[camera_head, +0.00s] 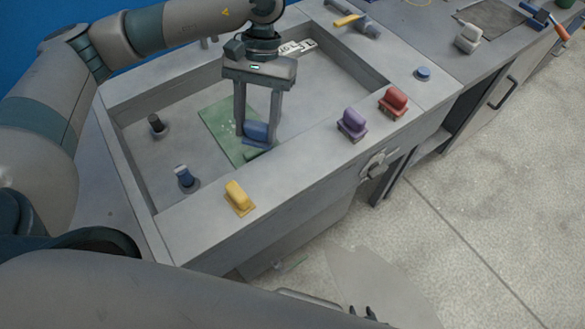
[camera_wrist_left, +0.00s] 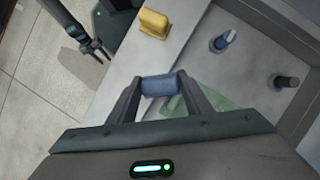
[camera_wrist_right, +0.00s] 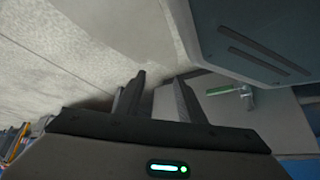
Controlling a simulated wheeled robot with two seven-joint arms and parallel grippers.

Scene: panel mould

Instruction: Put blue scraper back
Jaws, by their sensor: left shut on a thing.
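The blue scraper (camera_head: 256,132) is between the fingers of my left gripper (camera_head: 256,138), over the green sheet (camera_head: 215,117) on the mould floor. I cannot tell whether it touches the sheet. In the left wrist view the scraper's blue block (camera_wrist_left: 160,86) shows clamped between the two fingertips, and the gripper hides much of the sheet. My right gripper (camera_wrist_right: 158,82) is open and empty in the right wrist view, with its fingers apart, low beside the mould.
Yellow (camera_head: 238,197), purple (camera_head: 352,123) and red (camera_head: 394,101) blocks stand on the mould's near rim (camera_head: 300,160). Two dark knobbed pieces (camera_head: 157,126) (camera_head: 185,177) stand inside the mould. A small blue disc (camera_head: 424,73) and a pale block (camera_head: 468,38) lie to the right.

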